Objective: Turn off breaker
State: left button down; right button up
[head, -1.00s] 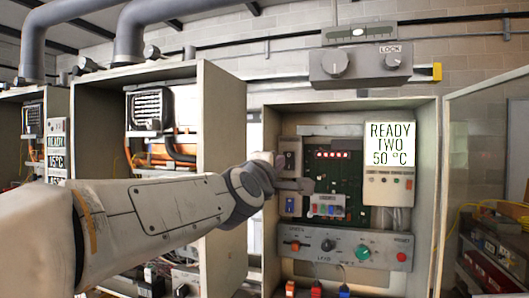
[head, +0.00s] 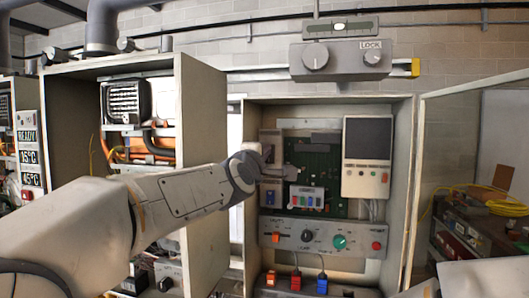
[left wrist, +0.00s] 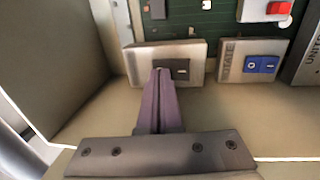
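The open heater cabinet (head: 403,215) stands in front of me. On its left inner side is a breaker module (head: 269,137), mostly hidden by my gripper in the head view. In the left wrist view the breaker (left wrist: 141,58) is a beige block with a dark rocker switch (left wrist: 180,69). My left gripper (head: 292,172) is shut and empty. Its fingertips (left wrist: 161,75) are at the breaker's face, beside the dark switch; I cannot tell whether they touch. The display (head: 367,138) is blank and dark. My right gripper is not in view.
A module marked STATE with a blue switch (head: 270,197) sits below the breaker. A grey control panel (head: 322,238) with knobs and a red button lies lower. The glass door (head: 470,130) stands open at right. Another cabinet (head: 200,150) borders the left.

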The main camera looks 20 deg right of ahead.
pick_arm(q)
jog(key=r+b+v, duration=0.2)
jog(key=r+v, duration=0.1)
jog(key=v, duration=1)
jog(key=shift+s+a+b, duration=0.3)
jog(key=shift+s+b, duration=0.05)
jog(key=shift+s, duration=0.05)
jog(key=shift+r, duration=0.1)
